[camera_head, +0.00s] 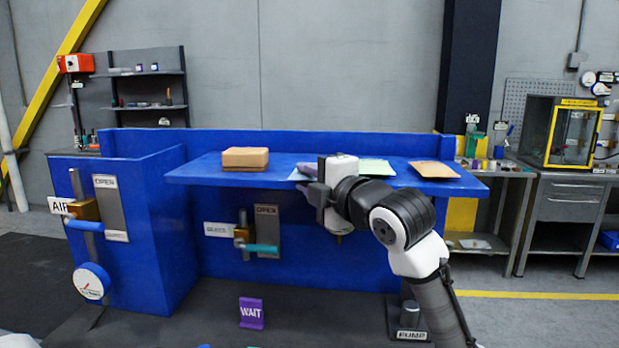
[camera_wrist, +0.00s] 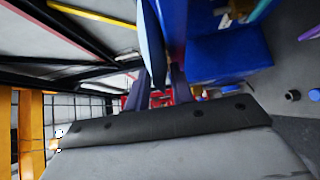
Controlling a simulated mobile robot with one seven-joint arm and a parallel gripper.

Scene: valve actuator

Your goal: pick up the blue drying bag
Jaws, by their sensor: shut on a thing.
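The light blue drying bag (camera_head: 297,175) is at the front edge of the blue shelf, left of my gripper's body, and is mostly hidden by my gripper. My gripper (camera_head: 303,178) lies sideways at the shelf edge, one finger above the other, shut on the bag. In the wrist view the bag (camera_wrist: 151,45) shows as a thin pale blue strip running down between the two dark fingers (camera_wrist: 158,88). Whether the bag still touches the shelf I cannot tell.
The blue shelf (camera_head: 210,174) also holds a brown box (camera_head: 245,158) at left, a pale green bag (camera_head: 377,167) just behind my wrist and an orange-brown packet (camera_head: 434,169) at right. A valve with a teal handle (camera_head: 261,249) is below. The floor in front is mostly open.

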